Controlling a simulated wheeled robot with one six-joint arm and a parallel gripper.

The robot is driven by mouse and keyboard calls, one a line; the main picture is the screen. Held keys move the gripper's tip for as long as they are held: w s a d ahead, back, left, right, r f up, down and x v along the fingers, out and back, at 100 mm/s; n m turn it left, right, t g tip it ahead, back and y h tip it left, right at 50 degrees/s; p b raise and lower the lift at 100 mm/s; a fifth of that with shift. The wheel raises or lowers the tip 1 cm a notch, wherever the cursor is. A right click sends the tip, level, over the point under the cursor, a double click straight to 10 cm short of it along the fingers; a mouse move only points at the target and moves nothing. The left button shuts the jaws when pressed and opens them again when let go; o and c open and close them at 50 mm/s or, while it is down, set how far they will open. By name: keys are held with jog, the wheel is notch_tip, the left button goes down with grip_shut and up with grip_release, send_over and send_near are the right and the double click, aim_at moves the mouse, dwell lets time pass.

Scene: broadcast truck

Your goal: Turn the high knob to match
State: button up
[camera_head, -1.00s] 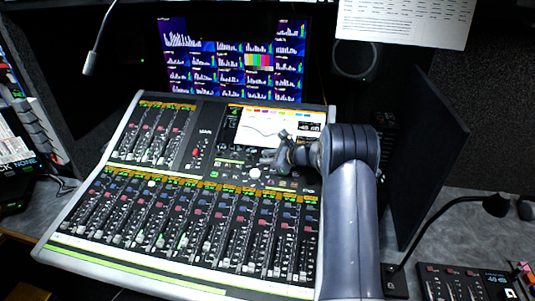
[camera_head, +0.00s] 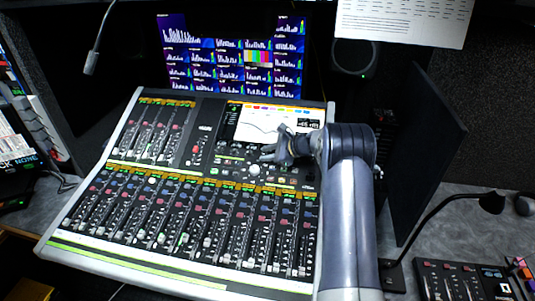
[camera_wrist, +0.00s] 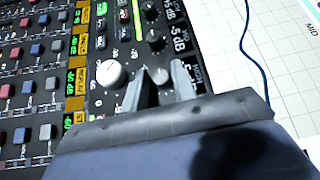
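The mixing console (camera_head: 226,187) has a lit screen (camera_head: 262,122) at its upper right, with my gripper (camera_head: 274,152) in front of the panel just below it. In the wrist view, a small grey knob (camera_wrist: 160,75) sits between the two fingertips of my gripper (camera_wrist: 161,72), beside a label that seems to read HIGH. The fingers are apart, one on each side of the knob; I cannot tell whether they touch it. A larger white knob (camera_wrist: 112,73) is to the left. The knob's pointer is too blurred to read.
Other small knobs (camera_wrist: 155,41) stand in line above the grey one. Rows of faders (camera_head: 180,225) fill the console's lower part. A gooseneck microphone (camera_head: 490,203) and a small control panel (camera_head: 465,282) stand at right. A dark upright panel (camera_head: 428,150) is right of my arm.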

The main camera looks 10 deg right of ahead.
jog(key=b+v, duration=0.2)
jog(key=v, duration=0.9)
jog(key=shift+w+f, duration=0.1)
jog(key=p+x, duration=0.2)
jog(key=x, duration=0.9)
jog(key=shift+a, duration=0.1)
jog(key=shift+m+t, duration=0.3)
jog(key=shift+r, duration=0.2)
